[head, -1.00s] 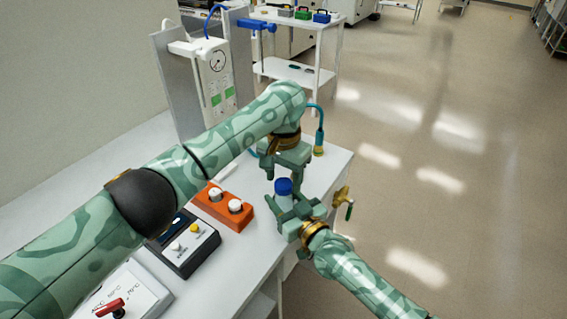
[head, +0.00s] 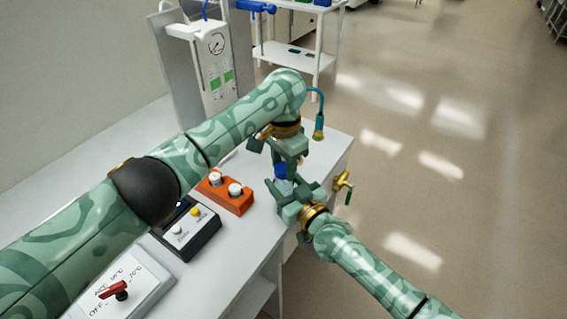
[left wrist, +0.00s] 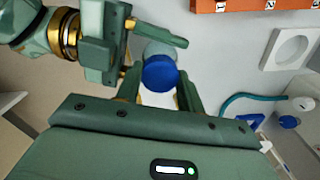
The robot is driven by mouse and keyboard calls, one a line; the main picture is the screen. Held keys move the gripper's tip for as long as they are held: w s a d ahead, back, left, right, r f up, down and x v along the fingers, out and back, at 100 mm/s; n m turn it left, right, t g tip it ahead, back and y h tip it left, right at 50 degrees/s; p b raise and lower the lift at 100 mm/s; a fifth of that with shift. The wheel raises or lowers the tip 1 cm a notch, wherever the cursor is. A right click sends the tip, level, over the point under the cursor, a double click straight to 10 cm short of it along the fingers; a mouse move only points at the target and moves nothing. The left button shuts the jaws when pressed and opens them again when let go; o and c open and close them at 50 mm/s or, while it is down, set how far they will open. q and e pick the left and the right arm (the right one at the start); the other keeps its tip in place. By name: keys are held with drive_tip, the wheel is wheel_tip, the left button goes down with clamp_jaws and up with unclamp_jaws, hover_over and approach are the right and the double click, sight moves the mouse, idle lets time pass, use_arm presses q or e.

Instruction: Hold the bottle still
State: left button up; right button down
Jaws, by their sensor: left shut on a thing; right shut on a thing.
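The bottle stands upright between my two grippers near the right edge of the white bench; its blue cap (head: 280,171) shows in the head view, and most of its body is hidden. My left gripper (head: 283,168) comes from above and is shut on the cap. In the left wrist view the blue cap (left wrist: 160,75) sits between the left fingers, with part of the pale bottle body (left wrist: 160,50) behind it. My right gripper (head: 287,195) comes from the front right and is shut on the bottle's body, below the cap; it also shows in the left wrist view (left wrist: 155,55).
A brass tap (head: 342,184) is close on the right. A teal hose (head: 319,112) stands behind. A white box with red switch (head: 122,289) is in front.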

use_arm(q)
drive_tip(key=m, duration=1.1)
drive_tip(key=shift+w+m, duration=0.1)
drive_tip(key=shift+m, duration=0.3)
drive_tip(key=o, duration=1.1)
drive_tip(key=shift+o, duration=0.2)
wheel_tip(320, 180, up, 12)
use_arm(e)
drive_tip(key=c, duration=0.6)
unclamp_jaws()
drive_tip(key=shift+o, duration=0.2)
